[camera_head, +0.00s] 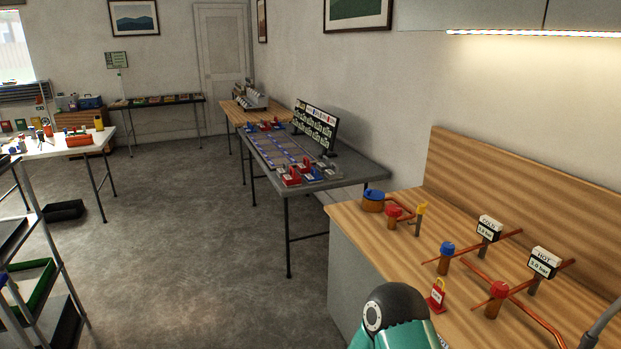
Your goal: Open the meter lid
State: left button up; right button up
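A squat round meter (372,205) with an orange-brown body stands at the far left end of the wooden counter. A blue lid (374,194) covers its top and looks shut. A copper pipe runs from it to the right. A teal and black part of one of my arms shows at the bottom, in front of the counter and well short of the meter. Neither gripper shows in the view, so I cannot see their fingers.
On the counter (345,215) stand a red-capped valve (393,217), a yellow-handled valve (420,214), a blue-capped valve (446,258), a second red-capped valve (496,299), COLD (489,229) and HOT (543,262) gauges and a red tag (436,296).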

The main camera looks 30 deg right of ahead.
aim_at(371, 194)
jog(key=z, duration=0.15)
jog(key=i, duration=1.35)
jog(key=z, duration=0.65)
jog(key=i, duration=1.45)
jog(key=z, duration=0.35)
